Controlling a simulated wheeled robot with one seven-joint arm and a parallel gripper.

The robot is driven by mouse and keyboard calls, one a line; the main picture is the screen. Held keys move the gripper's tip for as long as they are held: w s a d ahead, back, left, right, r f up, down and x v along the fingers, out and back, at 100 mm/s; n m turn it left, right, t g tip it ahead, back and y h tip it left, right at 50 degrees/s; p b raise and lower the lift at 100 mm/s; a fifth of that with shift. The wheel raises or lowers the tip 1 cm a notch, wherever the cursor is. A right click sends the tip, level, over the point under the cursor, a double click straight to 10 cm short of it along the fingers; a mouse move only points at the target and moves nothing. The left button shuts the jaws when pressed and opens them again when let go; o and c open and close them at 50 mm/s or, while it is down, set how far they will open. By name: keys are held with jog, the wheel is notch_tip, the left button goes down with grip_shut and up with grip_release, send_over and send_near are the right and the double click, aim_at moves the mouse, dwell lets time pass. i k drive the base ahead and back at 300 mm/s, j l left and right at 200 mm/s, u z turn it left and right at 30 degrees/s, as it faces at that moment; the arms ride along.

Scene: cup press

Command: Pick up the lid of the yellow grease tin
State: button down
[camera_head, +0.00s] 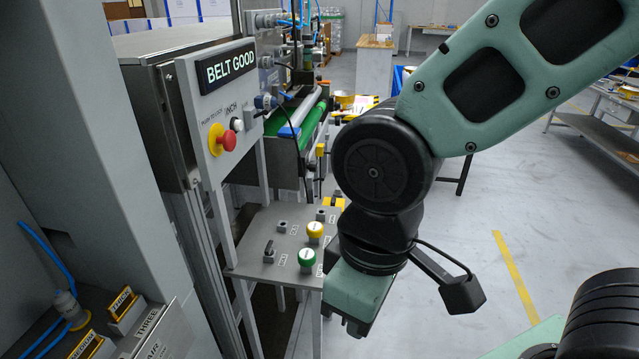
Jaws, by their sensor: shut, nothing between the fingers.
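My gripper (342,322) hangs at the lower middle, below my dark wrist, beside the right edge of a small grey control panel (245,258). Its short dark fingertips are shut, with nothing held in them. I cannot clearly make out a yellow grease tin or its lid. Some small yellow items (346,98) show behind my arm near the green belt, too small and partly hidden to identify.
The panel carries a yellow button (315,229), a green button (306,257) and small switches. A grey bench (600,140) stands far right. Floor (470,230) right of my gripper is open.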

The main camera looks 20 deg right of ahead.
aim_at(327, 201)
jog(key=z, duration=0.4)
jog(key=i+l+u, duration=0.1)
jog(key=i+l, duration=0.25)
jog(key=i+l+u, duration=0.1)
jog(key=i+l, duration=0.55)
jog(key=l, duration=0.15)
jog(key=i+l+u, duration=0.15)
jog(key=i+l, duration=0.15)
jog(key=i+l+u, duration=0.1)
jog(key=i+l, duration=0.2)
jog(key=l, duration=0.25)
jog(key=i+l+u, duration=0.1)
jog(key=i+l, duration=0.15)
jog(key=l, duration=0.2)
jog(key=i+l+u, duration=0.1)
jog(key=i+l, duration=0.15)
jog(key=l, duration=0.25)
jog(key=i+l, duration=0.25)
jog(key=l, duration=0.25)
jog(key=i+u, duration=0.05)
